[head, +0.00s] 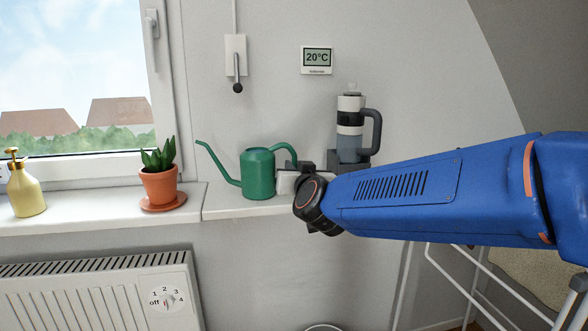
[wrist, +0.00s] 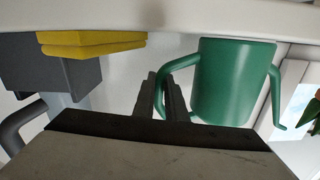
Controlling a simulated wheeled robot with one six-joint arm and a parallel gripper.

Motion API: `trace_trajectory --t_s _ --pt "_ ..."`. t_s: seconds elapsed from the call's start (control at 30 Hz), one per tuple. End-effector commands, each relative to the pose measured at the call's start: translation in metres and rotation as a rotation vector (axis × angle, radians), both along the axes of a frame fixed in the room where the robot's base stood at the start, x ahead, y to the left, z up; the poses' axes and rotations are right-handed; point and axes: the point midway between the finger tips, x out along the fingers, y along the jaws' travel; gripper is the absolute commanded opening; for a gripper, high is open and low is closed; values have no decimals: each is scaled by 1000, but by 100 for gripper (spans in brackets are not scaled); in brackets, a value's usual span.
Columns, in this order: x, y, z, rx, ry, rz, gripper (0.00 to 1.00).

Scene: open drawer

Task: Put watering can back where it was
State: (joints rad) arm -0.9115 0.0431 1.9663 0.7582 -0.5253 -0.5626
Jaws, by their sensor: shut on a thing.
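The green watering can (head: 258,175) is upright at the windowsill, its long spout pointing left and its handle to the right. Its base is at the sill's surface; I cannot tell whether it rests fully on it. My gripper (head: 293,164) comes in from the right and is shut on the can's handle. The wrist view is upside down. There the can (wrist: 233,82) is right of centre, and the gripper's dark fingers (wrist: 161,95) close around its curved handle. The exact contact is partly hidden by the fingers.
On the windowsill (head: 235,208), a potted plant (head: 159,183) on a saucer stands left of the can, and a yellow spray bottle (head: 25,190) is farther left. A grey bottle-like appliance (head: 350,130) stands behind my arm. A radiator (head: 90,290) is below.

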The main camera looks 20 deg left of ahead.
Motion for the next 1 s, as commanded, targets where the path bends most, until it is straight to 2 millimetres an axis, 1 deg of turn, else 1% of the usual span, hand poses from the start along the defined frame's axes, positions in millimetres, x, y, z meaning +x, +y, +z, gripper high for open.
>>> trace_trajectory --t_s 0.4,0.43,0.5,0.87,1.0 --pt "0 0 -2 3 -3 -1 0" --pt "0 0 -4 1 -1 0 16" --pt "0 0 -4 1 -1 0 30" --pt "0 0 -1 1 0 0 30" --pt "-12 -7 0 2 -1 1 30"
